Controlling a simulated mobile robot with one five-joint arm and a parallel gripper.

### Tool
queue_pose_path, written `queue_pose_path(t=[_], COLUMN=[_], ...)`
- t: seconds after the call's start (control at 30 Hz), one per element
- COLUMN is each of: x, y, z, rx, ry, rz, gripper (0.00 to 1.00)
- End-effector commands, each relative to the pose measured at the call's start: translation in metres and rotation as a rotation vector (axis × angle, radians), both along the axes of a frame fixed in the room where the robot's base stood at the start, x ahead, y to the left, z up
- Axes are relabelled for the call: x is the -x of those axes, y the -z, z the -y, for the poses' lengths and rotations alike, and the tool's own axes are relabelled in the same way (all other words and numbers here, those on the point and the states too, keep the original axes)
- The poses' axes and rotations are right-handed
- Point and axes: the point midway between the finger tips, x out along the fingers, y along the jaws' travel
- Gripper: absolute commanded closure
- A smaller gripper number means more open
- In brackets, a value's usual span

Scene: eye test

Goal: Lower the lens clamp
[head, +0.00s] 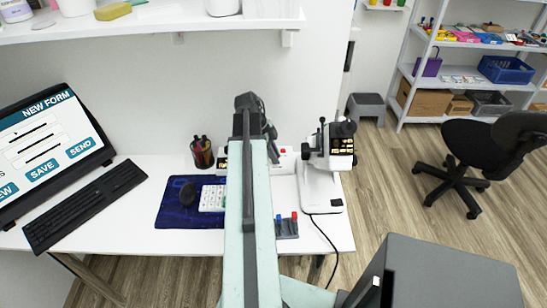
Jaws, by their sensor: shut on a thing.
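A white lens-measuring instrument (320,190) with black fittings stands upright at the right end of the white desk. A thin upright lever with a dark knob (322,121) rises from its top left. A small dark part (305,152) sits on its left side; I cannot tell which part is the lens clamp.
A white box (285,160) with a red button is behind my arm. A small grey holder (287,228) is near the front edge. A shelf (150,27) hangs above.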

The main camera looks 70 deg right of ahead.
Motion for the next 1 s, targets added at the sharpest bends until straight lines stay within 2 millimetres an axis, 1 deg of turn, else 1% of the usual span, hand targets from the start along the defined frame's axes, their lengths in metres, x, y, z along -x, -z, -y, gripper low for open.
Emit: queue_pose_path(t=[0.37, 0.57, 1.0], x=[0.002, 0.006, 0.02], y=[-0.001, -0.003, 0.0], z=[0.002, 0.003, 0.009], rx=[-0.013, -0.035, -0.147], ry=[-0.001, 0.0, 0.003], rz=[0.038, 0.097, 0.387], gripper=[1.0, 1.0, 1.0])
